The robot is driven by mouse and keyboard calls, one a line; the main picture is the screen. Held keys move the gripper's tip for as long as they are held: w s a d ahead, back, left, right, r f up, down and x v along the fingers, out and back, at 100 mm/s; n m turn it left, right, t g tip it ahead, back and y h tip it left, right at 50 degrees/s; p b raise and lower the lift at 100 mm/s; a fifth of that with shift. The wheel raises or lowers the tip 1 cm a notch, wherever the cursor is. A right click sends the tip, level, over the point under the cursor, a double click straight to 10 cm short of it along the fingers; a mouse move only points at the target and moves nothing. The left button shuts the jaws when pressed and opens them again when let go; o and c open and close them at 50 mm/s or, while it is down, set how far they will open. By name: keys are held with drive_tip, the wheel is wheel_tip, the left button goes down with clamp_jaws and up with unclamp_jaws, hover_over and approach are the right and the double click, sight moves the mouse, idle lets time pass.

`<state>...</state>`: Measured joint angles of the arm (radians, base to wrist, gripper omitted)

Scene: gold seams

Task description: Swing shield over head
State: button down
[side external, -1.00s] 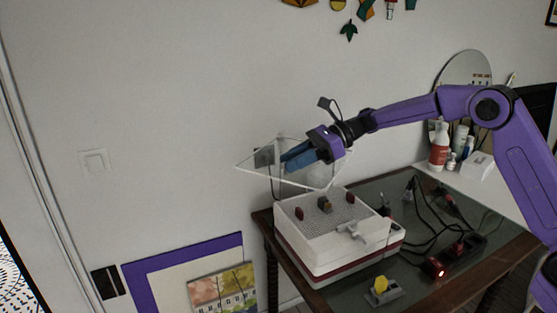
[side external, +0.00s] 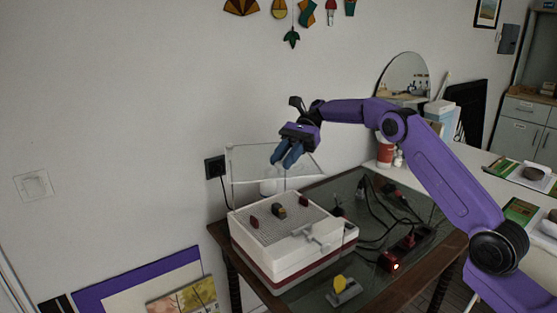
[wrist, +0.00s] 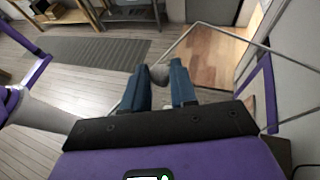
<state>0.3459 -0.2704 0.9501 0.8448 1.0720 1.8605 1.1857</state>
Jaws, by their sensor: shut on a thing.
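The clear shield (side external: 248,164) is a see-through panel with pale edges, standing tilted above the back of a white machine (side external: 277,252) with a gridded top. My gripper (side external: 282,163) has blue fingers and is shut on the shield at its upper part. In the wrist view the fingers (wrist: 160,82) point away with a small grey piece between their tips, and the shield's thin edge (wrist: 222,31) runs out to the right. A small dark and orange block (side external: 279,210), possibly the head, sits on the grid, below the shield and uncovered from above.
Two small red pieces lie on the grid, one at the left (side external: 254,222). A grey base with a yellow knob (side external: 342,286) stands in front. Black cables and a red-lit power strip (side external: 405,250) lie on the dark table to the right. The wall is close behind.

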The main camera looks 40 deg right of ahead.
drive_tip(key=shift+w+d, duration=0.1)
drive_tip(key=shift+d, duration=0.25)
drive_tip(key=shift+d+n+g, duration=0.1)
drive_tip(key=shift+n+g, duration=0.2)
drive_tip(key=c, duration=1)
unclamp_jaws()
drive_tip(key=shift+o, duration=0.2)
wheel_tip(320, 180, up, 3)
drive_tip(key=shift+r, duration=0.2)
drive_tip(key=s+d+r, duration=0.1)
drive_tip(key=s+r, duration=0.8)
drive_tip(key=s, duration=0.5)
drive_tip(key=shift+d+r, duration=0.3)
drive_tip(key=shift+d, duration=0.1)
